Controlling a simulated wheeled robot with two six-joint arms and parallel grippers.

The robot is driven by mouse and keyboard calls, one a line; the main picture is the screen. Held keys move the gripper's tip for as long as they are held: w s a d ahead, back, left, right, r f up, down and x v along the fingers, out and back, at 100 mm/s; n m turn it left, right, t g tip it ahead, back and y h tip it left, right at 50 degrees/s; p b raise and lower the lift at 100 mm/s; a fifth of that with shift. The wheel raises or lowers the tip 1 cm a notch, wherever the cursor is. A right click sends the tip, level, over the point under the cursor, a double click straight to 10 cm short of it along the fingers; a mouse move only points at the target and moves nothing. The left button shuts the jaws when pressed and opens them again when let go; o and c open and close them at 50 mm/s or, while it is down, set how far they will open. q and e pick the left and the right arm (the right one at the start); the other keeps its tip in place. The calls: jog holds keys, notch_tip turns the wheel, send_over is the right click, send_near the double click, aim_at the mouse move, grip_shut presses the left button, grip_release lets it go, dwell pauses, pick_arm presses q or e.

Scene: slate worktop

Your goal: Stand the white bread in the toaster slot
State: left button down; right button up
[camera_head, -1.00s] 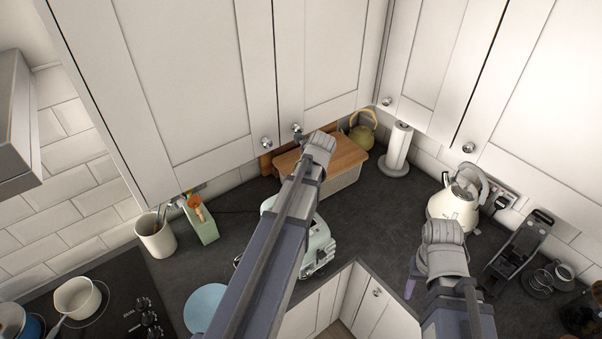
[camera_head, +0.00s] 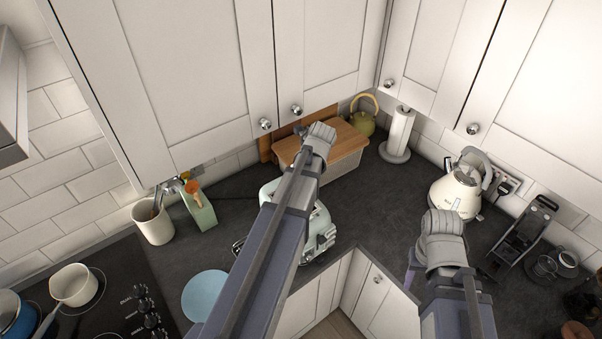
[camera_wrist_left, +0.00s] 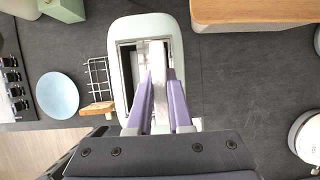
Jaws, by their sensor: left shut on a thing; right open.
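The pale mint toaster (camera_head: 320,232) stands on the worktop, partly hidden by my left arm in the head view. In the left wrist view the toaster (camera_wrist_left: 118,45) is seen from above. My left gripper (camera_wrist_left: 160,80) is shut on the white bread (camera_wrist_left: 158,58), a pale strip seen edge-on between the purple fingers. The bread lines up over the toaster's opening; I cannot tell how deep it sits. My right gripper (camera_head: 411,267) is open, mostly hidden below its wrist, over the worktop on the right.
A wire rack (camera_wrist_left: 97,76) with a brown slice (camera_wrist_left: 97,108) and a blue plate (camera_wrist_left: 58,95) lie left of the toaster. A wooden-lidded bread bin (camera_head: 345,150) stands behind it. A kettle (camera_head: 455,195) stands right.

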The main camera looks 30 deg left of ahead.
pick_arm(q)
jog(key=shift+f+b, duration=2.3)
jog(key=shift+f, duration=0.35)
jog(key=c, duration=0.8)
grip_release()
jog(key=shift+o, duration=0.2)
jog(key=shift+r, duration=0.1)
jog(key=p+v, duration=0.7)
jog(key=shift+s+d+r, duration=0.15)
jog(key=shift+r, duration=0.2)
jog(key=shift+f, duration=0.15)
jog(key=s+d+f+n+g+h+b, duration=0.1)
jog(key=s+d+f+n+b, duration=0.6)
jog(key=d, duration=0.7)
jog(key=s+d+f+n+g+h+b, duration=0.1)
jog(key=s+d+f+n+h+b, duration=0.1)
jog(key=s+d+f+n+b, duration=0.6)
jog(key=d+f+n+b, duration=0.4)
jog(key=d+f+b, duration=0.1)
jog(key=f, duration=0.3)
jog(key=shift+d+f+b, duration=0.2)
jog(key=shift+d+b, duration=0.15)
jog(key=shift+b, duration=0.5)
